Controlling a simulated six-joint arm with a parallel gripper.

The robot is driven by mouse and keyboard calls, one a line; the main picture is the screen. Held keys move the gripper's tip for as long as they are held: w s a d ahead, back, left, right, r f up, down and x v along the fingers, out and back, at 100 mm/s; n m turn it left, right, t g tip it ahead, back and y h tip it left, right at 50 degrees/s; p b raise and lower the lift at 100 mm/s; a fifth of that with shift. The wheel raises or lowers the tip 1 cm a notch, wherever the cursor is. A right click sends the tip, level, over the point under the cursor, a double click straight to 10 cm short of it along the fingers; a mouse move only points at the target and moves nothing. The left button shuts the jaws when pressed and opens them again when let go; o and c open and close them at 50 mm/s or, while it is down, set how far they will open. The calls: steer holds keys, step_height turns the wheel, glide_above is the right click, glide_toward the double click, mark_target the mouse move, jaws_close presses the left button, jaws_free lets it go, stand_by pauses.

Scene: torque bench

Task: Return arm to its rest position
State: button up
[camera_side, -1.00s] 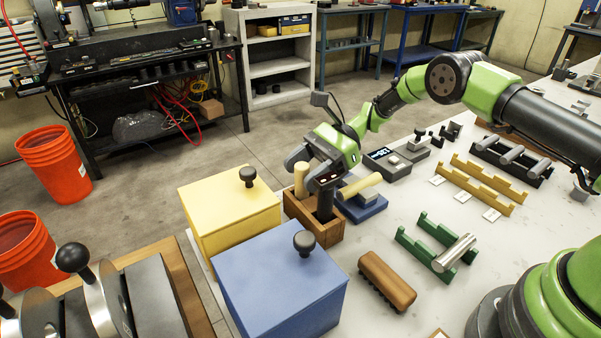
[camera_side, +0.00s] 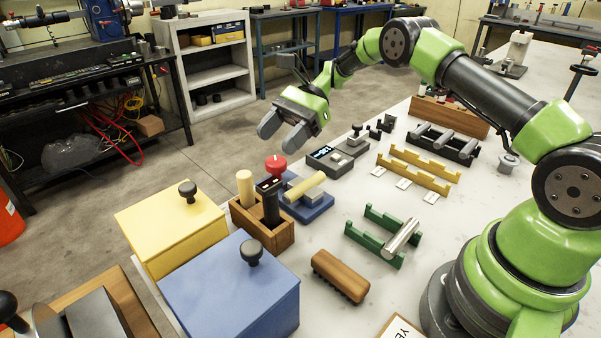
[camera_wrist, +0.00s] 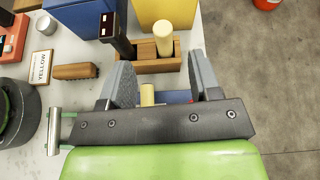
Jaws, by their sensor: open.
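My gripper (camera_side: 283,130) is raised above the far left part of the bench in the side view, clear of everything below it. Its two grey fingers are apart with nothing between them; they also show in the wrist view (camera_wrist: 166,88). Below it, a wooden holder (camera_side: 262,232) holds a black-handled tool (camera_side: 270,203) and a pale wooden handle (camera_side: 245,188), both upright. In the wrist view the holder (camera_wrist: 150,66) lies beyond the fingers, with the black tool (camera_wrist: 115,35) and the pale handle (camera_wrist: 163,35) standing in it.
A yellow box (camera_side: 165,225) and a blue box (camera_side: 230,285) stand at the bench's near left. Green (camera_side: 375,240), yellow (camera_side: 420,172) and black (camera_side: 445,142) racks stand further right. Air around my gripper is free.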

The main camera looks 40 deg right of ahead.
steer(key=s+a+r+n+t+h, duration=0.2)
steer(key=s+r+n+h, duration=0.55)
steer(key=r, duration=0.75)
steer(key=s+r+n+t+h, duration=0.1)
steer(key=s+n+t, duration=0.1)
steer(key=s, duration=0.7)
steer(key=s+d+r+n+t+h, duration=0.1)
steer(key=s+n+t+h, duration=0.1)
steer(key=s, duration=0.8)
steer(key=shift+d+n+t, duration=0.15)
steer(key=shift+n+t, duration=0.55)
steer(key=shift+n, duration=0.05)
